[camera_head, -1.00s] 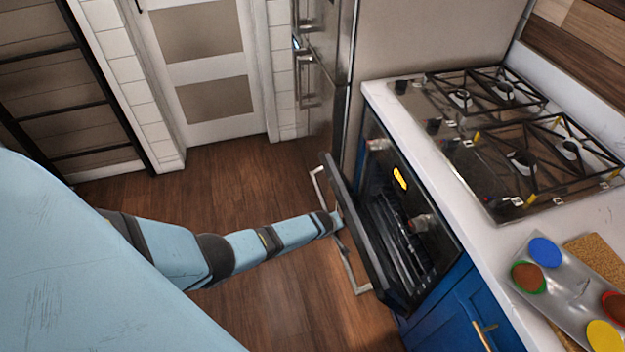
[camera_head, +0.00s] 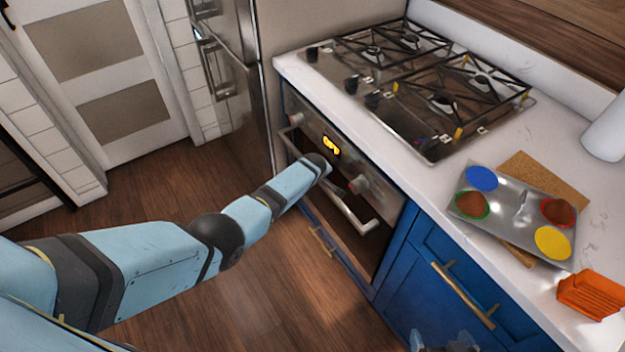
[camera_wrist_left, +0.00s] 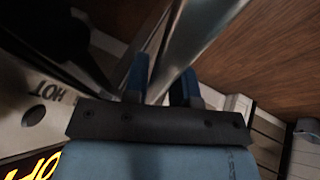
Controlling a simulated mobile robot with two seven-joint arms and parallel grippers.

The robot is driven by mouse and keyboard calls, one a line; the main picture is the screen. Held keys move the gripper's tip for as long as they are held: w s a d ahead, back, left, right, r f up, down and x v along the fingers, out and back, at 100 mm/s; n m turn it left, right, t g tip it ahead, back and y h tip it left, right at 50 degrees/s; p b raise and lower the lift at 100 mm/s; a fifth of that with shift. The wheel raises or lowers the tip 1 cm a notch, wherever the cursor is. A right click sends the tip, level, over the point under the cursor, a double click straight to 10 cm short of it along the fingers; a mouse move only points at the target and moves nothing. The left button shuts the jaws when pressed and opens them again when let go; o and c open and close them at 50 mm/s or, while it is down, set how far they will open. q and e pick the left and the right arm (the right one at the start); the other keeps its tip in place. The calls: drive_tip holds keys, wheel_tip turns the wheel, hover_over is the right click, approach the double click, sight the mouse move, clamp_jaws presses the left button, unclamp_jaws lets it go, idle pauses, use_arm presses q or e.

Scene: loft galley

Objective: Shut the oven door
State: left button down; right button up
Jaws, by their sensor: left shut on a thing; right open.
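The oven door (camera_head: 338,236) stands upright at or very near the oven front (camera_head: 330,140); I cannot tell if a thin gap is left. Its silver handle (camera_head: 350,212) runs along the top of the door. My left arm reaches to this handle, and its wrist hides the fingers in the head view. In the left wrist view my left gripper (camera_wrist_left: 163,86) has its blue fingers on either side of the metal handle bar (camera_wrist_left: 178,50), shut on it. My right gripper (camera_head: 445,341) is open and partly cut off at the bottom edge, in front of the blue cabinet.
The stove top (camera_head: 425,85) is above the oven. A metal tray (camera_head: 515,205) with coloured rounds lies on the counter over a cork board (camera_head: 545,180), near an orange object (camera_head: 592,294). The fridge (camera_head: 235,80) stands left of the oven. The wooden floor (camera_head: 250,300) is clear.

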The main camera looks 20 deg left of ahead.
use_arm(q)
drive_tip(key=shift+w+d+r, duration=0.2)
drive_tip(key=shift+w+r, duration=0.15)
drive_tip(key=shift+r, duration=0.05)
drive_tip(key=c, duration=1.1)
unclamp_jaws()
drive_tip(key=shift+d+f, duration=0.1)
drive_tip(key=shift+f, duration=0.15)
use_arm(e)
drive_tip(key=shift+w+f, duration=0.1)
drive_tip(key=shift+f, duration=0.2)
use_arm(q)
drive_tip(key=shift+s+r+p, duration=0.3)
drive_tip(key=shift+r+p, duration=0.05)
drive_tip(key=shift+p, duration=0.1)
drive_tip(key=p+v, duration=0.4)
drive_tip(key=v, duration=0.8)
drive_tip(key=shift+s+r, duration=0.15)
drive_tip(key=shift+r, duration=0.25)
use_arm(e)
drive_tip(key=r, duration=0.3)
drive_tip(key=shift+s+d+r, duration=0.2)
drive_tip(key=shift+s+r, duration=0.1)
drive_tip(key=shift+r, duration=0.1)
